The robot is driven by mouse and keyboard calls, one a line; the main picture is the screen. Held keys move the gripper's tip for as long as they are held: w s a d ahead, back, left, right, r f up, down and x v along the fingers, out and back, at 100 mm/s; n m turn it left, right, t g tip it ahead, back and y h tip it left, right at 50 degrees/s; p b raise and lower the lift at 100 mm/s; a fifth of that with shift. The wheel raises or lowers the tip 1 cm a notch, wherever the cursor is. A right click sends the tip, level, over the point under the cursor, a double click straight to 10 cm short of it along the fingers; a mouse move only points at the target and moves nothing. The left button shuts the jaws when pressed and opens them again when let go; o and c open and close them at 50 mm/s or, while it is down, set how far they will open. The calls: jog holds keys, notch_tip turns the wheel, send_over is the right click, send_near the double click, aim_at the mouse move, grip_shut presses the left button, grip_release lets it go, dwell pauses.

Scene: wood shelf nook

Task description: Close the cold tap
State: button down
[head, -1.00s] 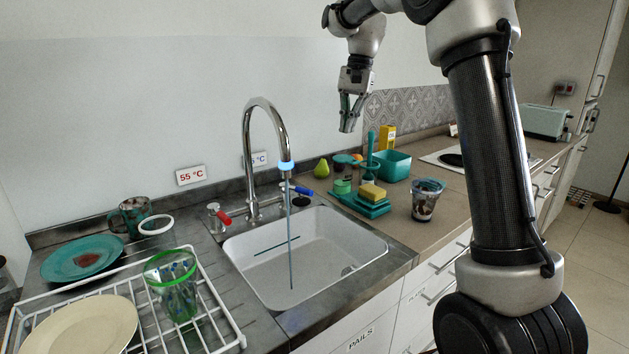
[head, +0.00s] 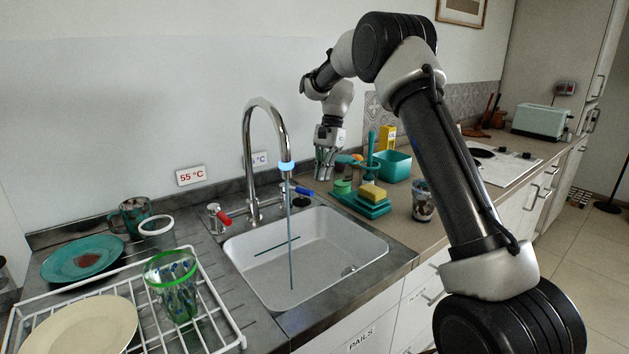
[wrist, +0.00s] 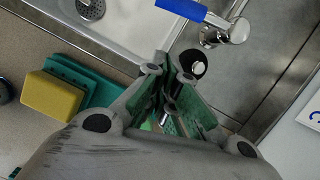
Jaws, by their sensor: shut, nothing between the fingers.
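The cold tap (head: 303,190) has a blue lever and stands right of the tall chrome faucet (head: 252,165). In the wrist view the cold tap's blue lever (wrist: 182,9) lies at the top, joined to its chrome body. A thin blue stream of water (head: 290,235) falls from the spout into the sink. My gripper (head: 325,174) points down behind and right of the cold tap, apart from it. In the wrist view my gripper (wrist: 174,72) is shut and empty, its tips beside a black round knob (wrist: 192,64) and below the lever in the picture.
The hot tap (head: 219,217) with a red lever stands left of the faucet. Right of the sink (head: 330,222) are a yellow sponge (head: 373,191) on a teal holder, a teal tub (head: 392,165) and a tumbler (head: 422,200). A dish rack (head: 230,318) stands at the left.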

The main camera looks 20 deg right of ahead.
aim_at(297, 190)
jog(key=shift+s+a+f, duration=0.25)
jog(key=shift+s+a, duration=0.35)
jog(key=shift+a, duration=0.2)
jog(key=shift+s+a+f, duration=0.25)
jog(key=shift+s+a, duration=0.35)
jog(key=shift+a, duration=0.2)
jog(key=shift+s, duration=0.1)
jog(key=shift+s+a+m, duration=0.65)
jog(key=shift+s+m, duration=0.15)
jog(key=shift+s, duration=0.15)
